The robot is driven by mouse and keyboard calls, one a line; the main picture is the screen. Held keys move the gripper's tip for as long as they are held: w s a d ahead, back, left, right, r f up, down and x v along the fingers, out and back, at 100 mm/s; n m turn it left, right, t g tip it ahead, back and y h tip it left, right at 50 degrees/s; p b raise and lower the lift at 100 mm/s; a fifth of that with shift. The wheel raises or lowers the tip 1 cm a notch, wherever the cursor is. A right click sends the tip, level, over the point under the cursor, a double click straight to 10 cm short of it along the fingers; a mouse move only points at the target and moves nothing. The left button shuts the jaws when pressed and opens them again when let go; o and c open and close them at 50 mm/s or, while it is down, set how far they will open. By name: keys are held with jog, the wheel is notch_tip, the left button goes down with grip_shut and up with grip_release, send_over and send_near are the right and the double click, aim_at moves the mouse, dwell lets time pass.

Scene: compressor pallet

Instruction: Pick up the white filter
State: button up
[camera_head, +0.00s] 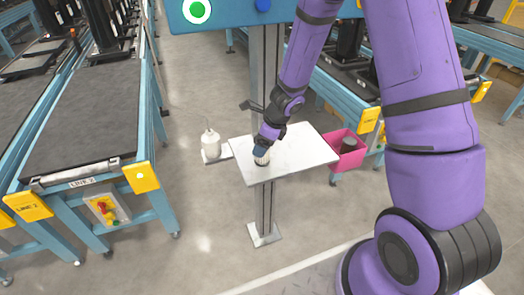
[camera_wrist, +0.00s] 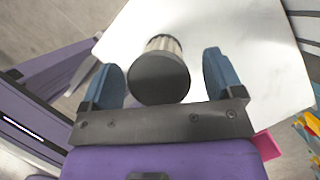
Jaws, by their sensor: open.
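The white filter (camera_head: 261,157) is a short pleated cylinder with a dark end, on the white table board (camera_head: 300,148) near its left part. In the wrist view the filter (camera_wrist: 160,72) shows its round dark cap, with a strip of pale pleats beyond it. My gripper (camera_wrist: 162,62) is open, with one blue finger on each side of the filter. Gaps show between the filter and both fingers, so nothing is gripped. In the head view my gripper (camera_head: 262,148) is right at the filter and partly hides it.
A white bottle (camera_head: 210,145) stands on a small shelf left of the board. A pink bin (camera_head: 345,158) holding a dark round item (camera_head: 348,144) hangs at the right. A blue-framed conveyor (camera_head: 85,125) stands at left. The board around the filter is mostly clear.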

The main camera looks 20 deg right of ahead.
jog(key=shift+w+a+f, duration=0.15)
jog(key=shift+a+f, duration=0.1)
jog(key=shift+f, duration=0.4)
jog(key=c, duration=1)
jog(key=shift+c, duration=0.2)
jog(key=shift+r, duration=0.2)
